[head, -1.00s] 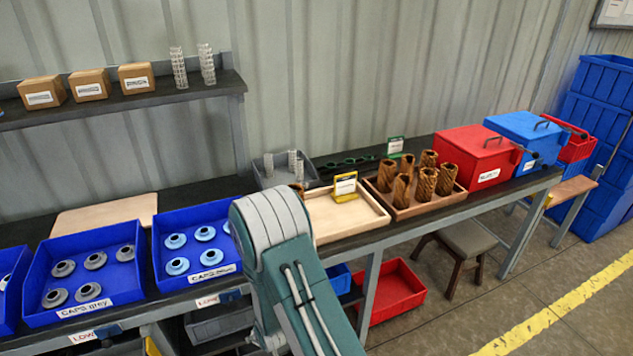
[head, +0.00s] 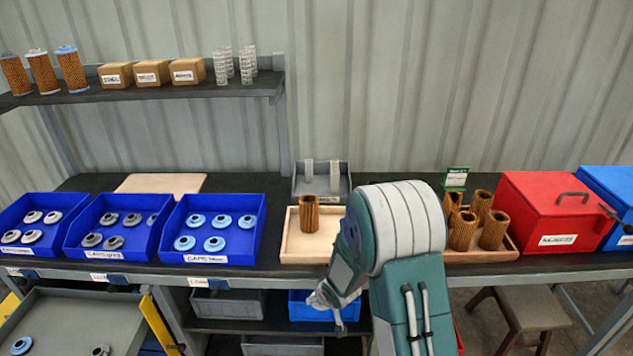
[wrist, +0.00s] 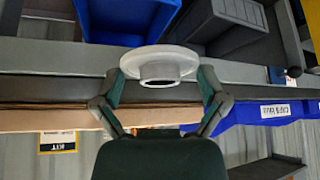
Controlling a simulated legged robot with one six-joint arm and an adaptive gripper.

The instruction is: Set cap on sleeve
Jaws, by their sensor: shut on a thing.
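My gripper (head: 328,300) is low in front of the bench in the head view, partly hidden by my arm. In the wrist view my gripper (wrist: 158,82) is shut on a pale white or light grey cap (wrist: 160,58), a flanged disc with a round hub. A brown pleated sleeve (head: 309,213) stands upright on the light wooden tray (head: 300,256), behind and above my gripper in the head view. The sleeve is apart from the cap. My arm hides the right part of that tray.
Three blue bins of caps (head: 211,240) stand along the bench to the left. Several brown sleeves (head: 463,231) stand in a tray to the right, beside a red box (head: 553,205). A grey bin (head: 321,185) stands behind the wooden tray. A wheeled-looking grey tray (head: 70,325) is front left.

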